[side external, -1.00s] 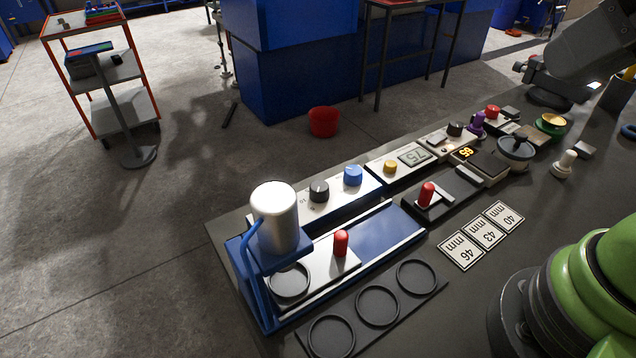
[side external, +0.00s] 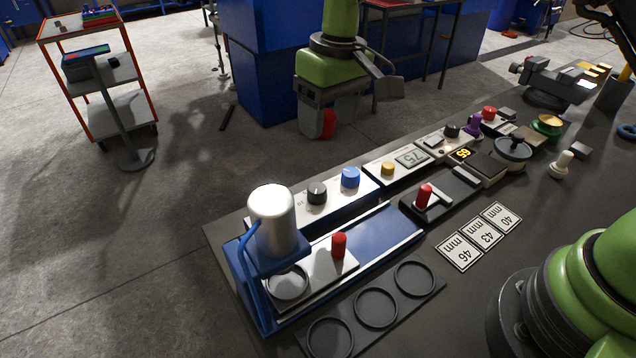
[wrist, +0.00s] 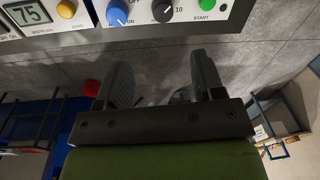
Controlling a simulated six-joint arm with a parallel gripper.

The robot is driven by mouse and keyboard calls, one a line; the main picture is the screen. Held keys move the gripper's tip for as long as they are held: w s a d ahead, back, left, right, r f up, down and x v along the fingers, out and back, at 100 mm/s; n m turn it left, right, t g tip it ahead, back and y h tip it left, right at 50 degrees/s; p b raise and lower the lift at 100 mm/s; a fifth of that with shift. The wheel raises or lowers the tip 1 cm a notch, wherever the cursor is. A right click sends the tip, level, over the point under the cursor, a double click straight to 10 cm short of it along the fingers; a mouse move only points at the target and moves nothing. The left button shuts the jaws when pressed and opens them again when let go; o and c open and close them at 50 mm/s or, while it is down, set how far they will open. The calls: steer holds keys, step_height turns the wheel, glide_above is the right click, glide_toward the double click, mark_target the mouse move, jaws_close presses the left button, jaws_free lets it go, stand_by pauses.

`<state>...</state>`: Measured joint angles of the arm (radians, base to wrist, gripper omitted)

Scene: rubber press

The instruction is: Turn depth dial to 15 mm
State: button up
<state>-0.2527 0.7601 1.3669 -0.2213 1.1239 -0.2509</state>
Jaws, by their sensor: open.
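The black knob (side external: 316,194) with a pale pointer line stands on the white control panel behind the blue press. In the wrist view the black knob (wrist: 163,10) has a "10" printed to its right; I take it for the depth dial, but its full scale is cut off. The blue knob (side external: 350,177) is beside it, marked ON and OFF in the wrist view (wrist: 117,13). My gripper (side external: 318,122) is open and empty, above and behind the panel, apart from the knobs. In the wrist view the fingers (wrist: 161,70) are spread, with floor between them.
A green START button (wrist: 207,4) is beside the black knob. A yellow knob (side external: 387,168) and a display reading 75 (side external: 411,158) are farther along. The press cylinder (side external: 272,220) rises close to the panel's near end. A red lever (side external: 339,245) stands in front.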

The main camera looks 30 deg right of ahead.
mark_target(318, 188)
steer(key=shift+g, duration=0.3)
steer(key=f, duration=0.2)
steer(key=a+f, duration=0.1)
steer(key=f, duration=0.1)
steer(key=shift+w, duration=0.35)
steer(key=f, duration=0.9)
steer(key=shift+a+f, duration=0.2)
steer(key=shift+a, duration=0.1)
steer(key=c, duration=0.9)
